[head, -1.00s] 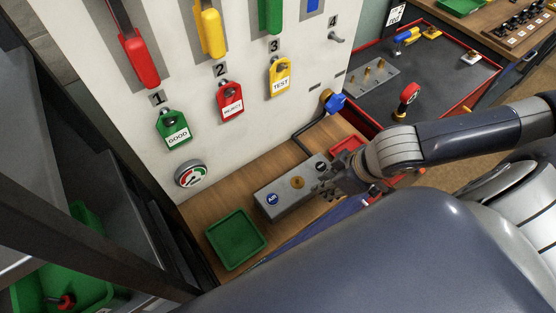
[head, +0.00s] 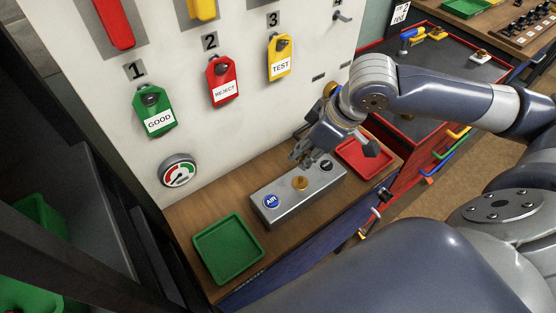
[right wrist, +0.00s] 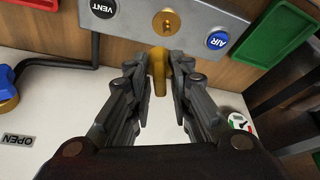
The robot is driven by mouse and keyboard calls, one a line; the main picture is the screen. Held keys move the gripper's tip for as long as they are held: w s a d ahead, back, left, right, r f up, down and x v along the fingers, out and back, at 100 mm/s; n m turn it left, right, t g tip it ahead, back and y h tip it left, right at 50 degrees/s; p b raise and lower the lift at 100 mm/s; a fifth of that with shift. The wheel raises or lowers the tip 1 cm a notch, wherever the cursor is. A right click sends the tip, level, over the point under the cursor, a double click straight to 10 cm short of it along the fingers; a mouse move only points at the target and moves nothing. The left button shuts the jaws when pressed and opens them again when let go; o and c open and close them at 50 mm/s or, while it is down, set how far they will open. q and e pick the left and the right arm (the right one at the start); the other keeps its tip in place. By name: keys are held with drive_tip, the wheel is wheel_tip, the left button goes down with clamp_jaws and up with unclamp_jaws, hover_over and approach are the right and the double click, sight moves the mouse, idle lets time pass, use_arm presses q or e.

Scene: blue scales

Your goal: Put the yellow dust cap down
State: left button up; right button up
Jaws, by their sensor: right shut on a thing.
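My right gripper (head: 302,156) is above the back edge of the grey metal box (head: 268,217), near its middle. In the right wrist view its fingers (right wrist: 159,82) are shut on the yellow dust cap (right wrist: 158,70), a narrow yellow piece between the fingertips. I cannot make the cap out clearly in the head view. The box has a brass port (head: 300,183), between a blue AIR button (head: 271,202) and a black VENT button (head: 326,165). The port also shows in the right wrist view (right wrist: 166,22), just beyond the cap. My left gripper is not in view.
A green tray (head: 262,246) lies left of the box and a red tray (head: 391,158) right of it. The white panel behind carries green, red and yellow tags and a gauge (head: 177,172). Bare wooden bench (head: 190,215) shows around the box.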

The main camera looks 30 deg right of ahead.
drive_tip(key=w+a+p, duration=0.2)
drive_tip(key=w, duration=0.7)
drive_tip(key=f, duration=0.7)
drive_tip(key=f+p, duration=0.1)
drive_tip(key=f, duration=0.2)
drive_tip(key=shift+w+d+f, duration=0.2)
drive_tip(key=shift+d+f, duration=0.1)
drive_tip(key=shift+w+f+p, duration=0.15)
drive_tip(key=shift+w+p, duration=0.05)
drive_tip(key=shift+p, duration=0.1)
drive_tip(key=shift+f, duration=0.2)
drive_tip(key=o, duration=0.7)
drive_tip(key=shift+f, duration=0.1)
